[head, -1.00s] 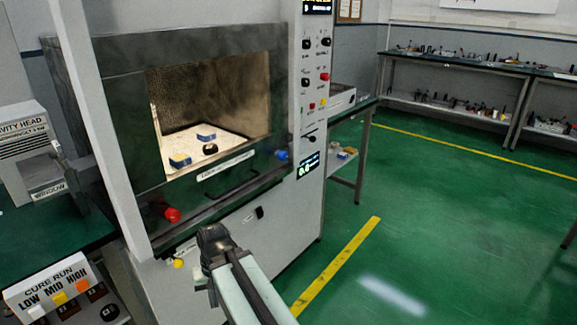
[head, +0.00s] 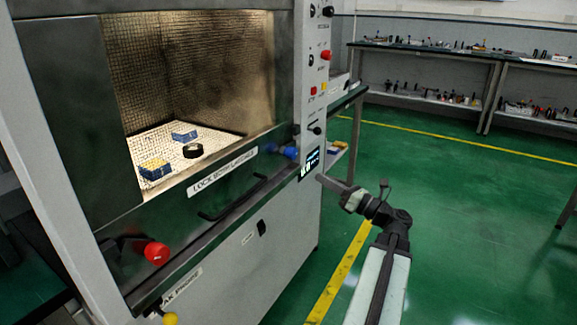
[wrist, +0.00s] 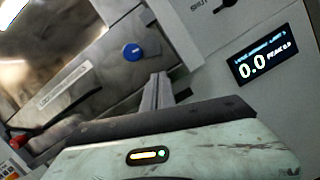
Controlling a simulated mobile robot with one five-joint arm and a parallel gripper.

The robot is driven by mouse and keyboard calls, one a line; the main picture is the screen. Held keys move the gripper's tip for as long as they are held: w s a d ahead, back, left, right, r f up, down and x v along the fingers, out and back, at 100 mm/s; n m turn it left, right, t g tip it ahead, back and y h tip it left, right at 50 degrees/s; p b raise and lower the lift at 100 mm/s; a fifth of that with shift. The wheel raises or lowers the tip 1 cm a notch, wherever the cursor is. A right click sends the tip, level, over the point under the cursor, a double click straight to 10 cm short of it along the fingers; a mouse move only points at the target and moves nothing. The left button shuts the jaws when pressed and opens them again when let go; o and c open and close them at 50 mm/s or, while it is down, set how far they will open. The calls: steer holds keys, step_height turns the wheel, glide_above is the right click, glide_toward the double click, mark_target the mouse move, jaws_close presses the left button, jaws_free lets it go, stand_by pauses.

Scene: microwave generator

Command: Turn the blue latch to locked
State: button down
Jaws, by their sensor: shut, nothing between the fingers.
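The blue latch (head: 289,152) is on the lower right of the oven's dark door frame, to the right of the "LOCK BOTH LATCHES" label. In the wrist view it is a round blue knob (wrist: 132,52) on the metal panel; which way it is turned I cannot tell. My gripper (head: 322,180) is at the right of the oven front, near the small display, below and right of the latch and apart from it. Its thin fingers (wrist: 158,82) are shut and empty, pointing up towards the panel just right of the knob in the wrist view.
A red latch (head: 157,252) is on the door's lower left. A dark handle (head: 228,200) runs between the latches. A lit display (head: 309,162) sits on the control column. The chamber holds blue blocks and a black ring. Green floor is open to the right.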

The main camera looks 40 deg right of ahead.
steer(key=p+x, duration=0.2)
steer(key=x, duration=0.8)
steer(key=shift+w, duration=0.1)
